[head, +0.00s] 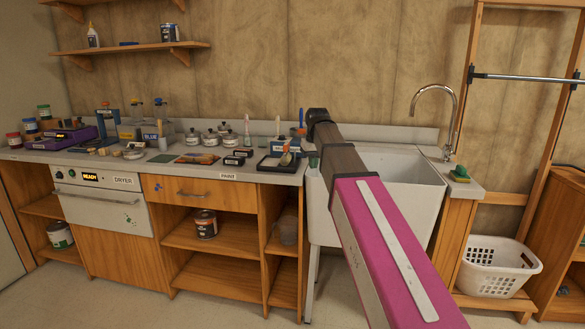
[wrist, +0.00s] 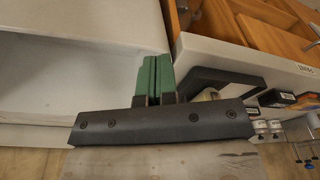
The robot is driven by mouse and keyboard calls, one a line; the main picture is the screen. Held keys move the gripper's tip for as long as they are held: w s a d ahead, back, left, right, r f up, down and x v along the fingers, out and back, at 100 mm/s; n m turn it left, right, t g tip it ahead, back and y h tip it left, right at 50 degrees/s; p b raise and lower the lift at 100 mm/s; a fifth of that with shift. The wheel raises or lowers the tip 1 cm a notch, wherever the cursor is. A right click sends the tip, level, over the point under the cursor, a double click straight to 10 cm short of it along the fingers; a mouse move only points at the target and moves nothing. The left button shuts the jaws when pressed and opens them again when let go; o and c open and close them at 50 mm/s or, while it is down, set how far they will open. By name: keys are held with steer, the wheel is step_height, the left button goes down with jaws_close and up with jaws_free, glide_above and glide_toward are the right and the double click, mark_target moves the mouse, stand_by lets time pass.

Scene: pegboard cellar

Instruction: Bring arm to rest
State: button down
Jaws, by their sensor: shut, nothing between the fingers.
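My gripper (wrist: 156,62) shows in the wrist view with its two green fingers side by side and shut, with nothing between them. In the head view my pink and grey arm reaches from the lower right up over the sink's left side, and a small green part of my gripper (head: 313,160) shows below its dark end. The gripper is over the gap area between the white sink (head: 398,165) and the left worktop (head: 230,174). The arm hides part of the sink.
The worktop holds paint pots (head: 209,138), a black tray (head: 279,165) and small dark boxes (head: 234,160). A dryer (head: 106,207) is below at left. A tap (head: 447,120) stands behind the sink. A white basket (head: 497,266) sits low at right. Floor in front is clear.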

steer(key=s+d+f+m, duration=0.1)
steer(key=s+d+f, duration=0.2)
steer(key=s+f, duration=0.4)
steer(key=s+d+f+m+g, duration=0.1)
steer(key=s+d+f, duration=0.3)
steer(key=f, duration=1.4)
steer(key=s+d+f+m, duration=0.1)
steer(key=s+d+f, duration=0.3)
steer(key=s+f, duration=0.8)
steer(key=shift+s+f+g+h, duration=0.15)
steer(key=shift+f+g+h, duration=0.2)
steer(key=shift+f, duration=0.3)
steer(key=shift+d, duration=0.1)
